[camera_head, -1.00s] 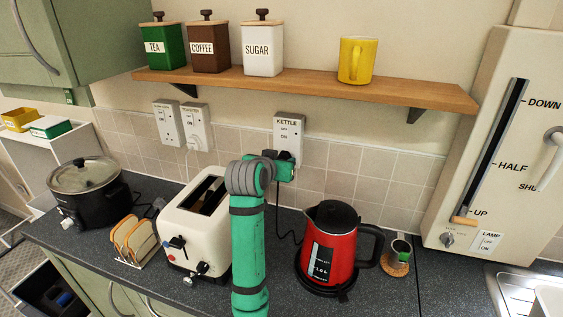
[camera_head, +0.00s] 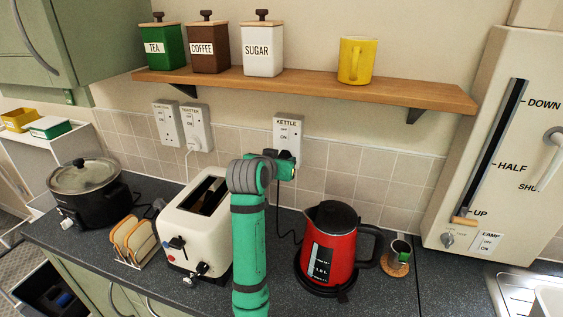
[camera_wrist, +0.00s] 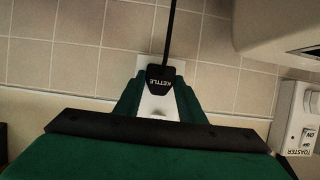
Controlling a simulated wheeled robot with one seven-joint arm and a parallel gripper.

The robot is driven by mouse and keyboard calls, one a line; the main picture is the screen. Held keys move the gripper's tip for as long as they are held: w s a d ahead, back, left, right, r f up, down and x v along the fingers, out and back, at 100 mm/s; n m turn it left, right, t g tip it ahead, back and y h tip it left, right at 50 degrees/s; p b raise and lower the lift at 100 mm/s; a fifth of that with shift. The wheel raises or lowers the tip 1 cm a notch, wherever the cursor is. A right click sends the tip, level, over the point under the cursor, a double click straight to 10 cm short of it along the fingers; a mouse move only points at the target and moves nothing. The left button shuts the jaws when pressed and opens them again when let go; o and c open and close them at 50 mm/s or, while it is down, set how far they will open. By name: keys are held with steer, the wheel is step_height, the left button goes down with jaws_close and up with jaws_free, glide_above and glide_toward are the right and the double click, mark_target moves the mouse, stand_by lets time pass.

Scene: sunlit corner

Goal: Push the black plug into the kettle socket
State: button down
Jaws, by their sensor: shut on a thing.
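My gripper (camera_head: 286,160) is at the lower part of this plate. In the wrist view my gripper (camera_wrist: 158,103) is shut on the black plug (camera_wrist: 160,78), which bears the word KETTLE and has a black cord leading away from it. The plug lies against or just in front of the white socket plate (camera_wrist: 150,105); I cannot tell whether its pins are in. In the head view the plug is mostly hidden by my gripper.
The red kettle (camera_head: 330,245) stands on the counter to the right, and the cream toaster (camera_head: 196,225) to the left. The wooden shelf (camera_head: 310,87) runs above the socket. The toaster socket (camera_head: 195,125) is further left on the wall.

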steer(key=shift+w, duration=0.15)
steer(key=c, duration=1.1)
jaws_free()
